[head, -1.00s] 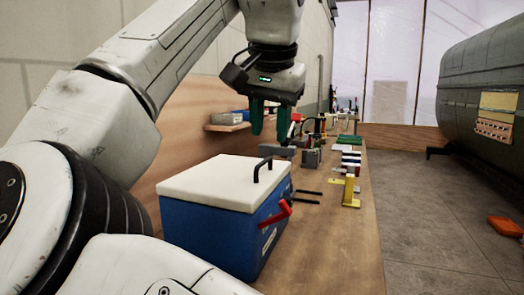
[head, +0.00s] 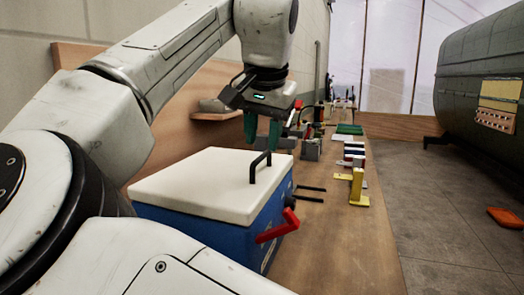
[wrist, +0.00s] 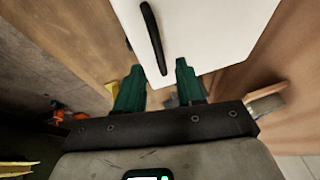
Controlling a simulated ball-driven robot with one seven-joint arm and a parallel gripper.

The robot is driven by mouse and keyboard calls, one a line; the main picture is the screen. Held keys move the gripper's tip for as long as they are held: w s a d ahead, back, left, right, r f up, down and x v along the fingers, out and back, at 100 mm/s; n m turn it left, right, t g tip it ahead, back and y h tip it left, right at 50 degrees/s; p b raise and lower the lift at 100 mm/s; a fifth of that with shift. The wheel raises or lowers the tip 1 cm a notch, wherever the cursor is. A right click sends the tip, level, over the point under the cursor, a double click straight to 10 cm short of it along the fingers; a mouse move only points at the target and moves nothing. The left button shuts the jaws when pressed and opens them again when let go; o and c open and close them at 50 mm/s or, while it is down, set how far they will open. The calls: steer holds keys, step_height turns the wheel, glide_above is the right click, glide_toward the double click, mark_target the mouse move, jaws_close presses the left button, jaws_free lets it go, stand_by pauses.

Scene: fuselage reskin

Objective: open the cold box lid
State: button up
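The cold box (head: 210,236) is blue with a white lid (head: 190,185), and stands on the wooden bench. The lid lies flat and closed on it. A black bar handle (head: 254,168) stands on the lid near its right edge. A red latch lever (head: 277,229) is on the box's front side. My gripper (head: 262,133) is above the far edge of the lid, behind the handle, with green fingers pointing down. In the wrist view my fingers (wrist: 160,85) are apart with nothing between them, and the lid (wrist: 205,30) and handle (wrist: 153,38) lie just ahead of them.
Black rods (head: 311,194) and a yellow bracket (head: 357,188) lie on the bench (head: 330,250) right of the box. Grey fixtures (head: 312,148) and other parts stand farther back. A wooden shelf (head: 214,115) is on the wall side. The near right bench top is clear.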

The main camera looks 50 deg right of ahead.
mark_target(262, 155)
steer(key=shift+x, duration=1.55)
jaws_close()
